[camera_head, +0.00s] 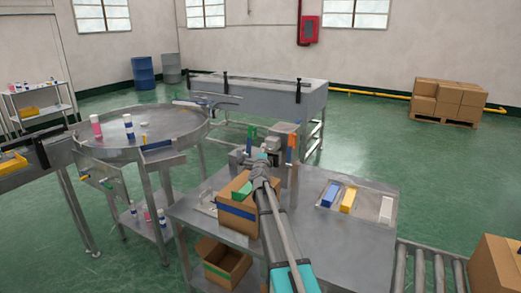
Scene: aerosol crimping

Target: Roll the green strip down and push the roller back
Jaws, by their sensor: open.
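My gripper (257,160) is at the far end of my arm, over the middle of the steel table, behind the open cardboard box (238,216). Its fingers are small and partly hidden. A green strip (241,192) shows at the top of the box, just in front of my gripper and to its left; whether it lies flat against the cardboard is unclear. Another narrow green piece (252,135) stands upright behind my gripper. A grey device (283,130) with an orange part stands just behind and right; I cannot tell whether it is the roller.
A grey tray (375,217) with blue, yellow and white bars lies at the table's right. A round steel table (105,152) with bottles stands left. A roller conveyor (430,262) with a carton is at the right front. Another carton sits below the table.

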